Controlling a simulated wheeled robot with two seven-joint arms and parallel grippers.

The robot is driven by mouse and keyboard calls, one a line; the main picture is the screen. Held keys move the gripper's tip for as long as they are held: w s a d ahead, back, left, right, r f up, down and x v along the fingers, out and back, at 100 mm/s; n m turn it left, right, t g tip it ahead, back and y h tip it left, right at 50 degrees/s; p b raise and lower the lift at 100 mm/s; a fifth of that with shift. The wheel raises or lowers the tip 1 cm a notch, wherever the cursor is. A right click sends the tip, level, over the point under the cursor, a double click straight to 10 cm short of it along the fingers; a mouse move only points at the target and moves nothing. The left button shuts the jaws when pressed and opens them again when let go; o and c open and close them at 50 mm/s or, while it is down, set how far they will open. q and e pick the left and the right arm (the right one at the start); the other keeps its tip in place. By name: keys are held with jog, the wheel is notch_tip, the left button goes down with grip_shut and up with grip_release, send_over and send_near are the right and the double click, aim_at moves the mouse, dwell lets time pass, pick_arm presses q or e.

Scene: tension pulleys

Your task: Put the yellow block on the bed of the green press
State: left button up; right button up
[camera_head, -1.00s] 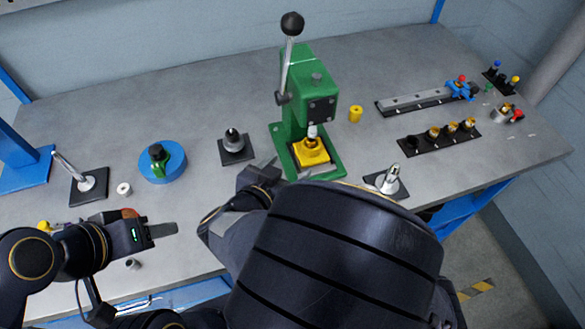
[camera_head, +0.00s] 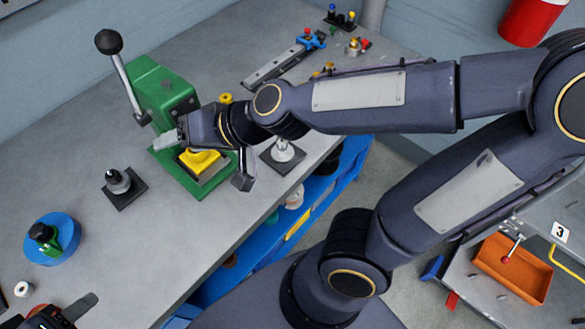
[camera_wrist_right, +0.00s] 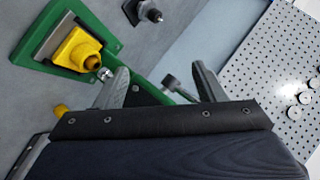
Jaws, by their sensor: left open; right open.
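The green press (camera_head: 160,90), with a black-knobbed lever, stands on the bench. The yellow block (camera_head: 203,162) sits on its bed, on a grey plate, partly covered by my right arm. The right wrist view shows the block (camera_wrist_right: 78,50) with a round raised boss, close to the silver ram. My right gripper (camera_head: 165,142) is open and empty at the press head, above the block. In the right wrist view its two fingers (camera_wrist_right: 163,85) are spread, with the press lever visible between them. My left gripper (camera_head: 75,308) is open at the lower left, cut by the frame edge.
A small yellow ring (camera_head: 226,98) stands behind the press. A knobbed post (camera_head: 118,181) and a blue disc (camera_head: 50,240) are left of it. A white-topped piece (camera_head: 283,151) is to the right, near the bench edge. A rail (camera_head: 275,66) lies farther back.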

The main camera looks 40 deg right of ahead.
jog(key=s+d+f+n+g+h, duration=0.1)
jog(key=s+d+f+g+h, duration=0.2)
jog(key=s+d, duration=0.9)
jog(key=shift+s+d+f+h, duration=0.3)
jog(key=shift+s+f+h, duration=0.3)
jog(key=shift+s+f, duration=0.3)
